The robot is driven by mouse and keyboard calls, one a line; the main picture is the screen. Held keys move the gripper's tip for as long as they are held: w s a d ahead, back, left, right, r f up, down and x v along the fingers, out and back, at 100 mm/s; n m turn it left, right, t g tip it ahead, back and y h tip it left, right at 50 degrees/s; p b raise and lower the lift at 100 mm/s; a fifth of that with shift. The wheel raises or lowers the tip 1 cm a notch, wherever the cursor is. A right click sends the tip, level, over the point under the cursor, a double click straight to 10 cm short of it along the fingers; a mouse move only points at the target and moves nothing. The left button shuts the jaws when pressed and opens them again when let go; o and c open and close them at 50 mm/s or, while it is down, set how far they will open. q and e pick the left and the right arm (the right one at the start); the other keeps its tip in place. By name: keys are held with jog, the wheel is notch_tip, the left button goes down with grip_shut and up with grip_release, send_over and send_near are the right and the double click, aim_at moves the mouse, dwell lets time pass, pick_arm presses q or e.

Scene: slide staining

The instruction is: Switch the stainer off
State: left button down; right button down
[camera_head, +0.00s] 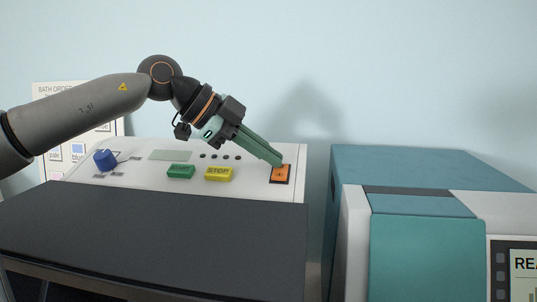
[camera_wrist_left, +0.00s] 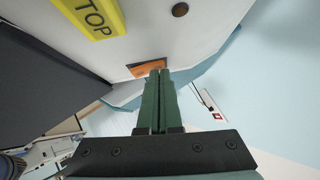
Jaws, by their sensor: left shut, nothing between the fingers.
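The stainer (camera_head: 140,222) has a white sloped control panel with an orange rocker switch (camera_head: 281,174) in a dark frame at its right end. The orange switch also shows in the left wrist view (camera_wrist_left: 147,68), partly hidden behind my fingertips. My left gripper (camera_head: 279,163) is shut and empty, with its green fingers slanting down to the right. Its fingertips are at the upper edge of the orange switch; I cannot tell if they touch it. My right gripper is not in view.
The panel also carries a yellow button (camera_head: 218,174), a green button (camera_head: 181,172) and a blue knob (camera_head: 104,159). A teal and white machine (camera_head: 425,245) stands to the right, across a narrow gap. A bath order chart (camera_head: 60,92) hangs behind.

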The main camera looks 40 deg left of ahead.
pick_arm(q)
jog(key=shift+f, duration=0.25)
jog(key=shift+s+d+f+b, duration=0.25)
jog(key=shift+s+f+b, duration=0.1)
jog(key=shift+b, duration=0.3)
jog(key=shift+s+d, duration=0.2)
jog(key=shift+s, duration=0.15)
jog(key=shift+r, duration=0.2)
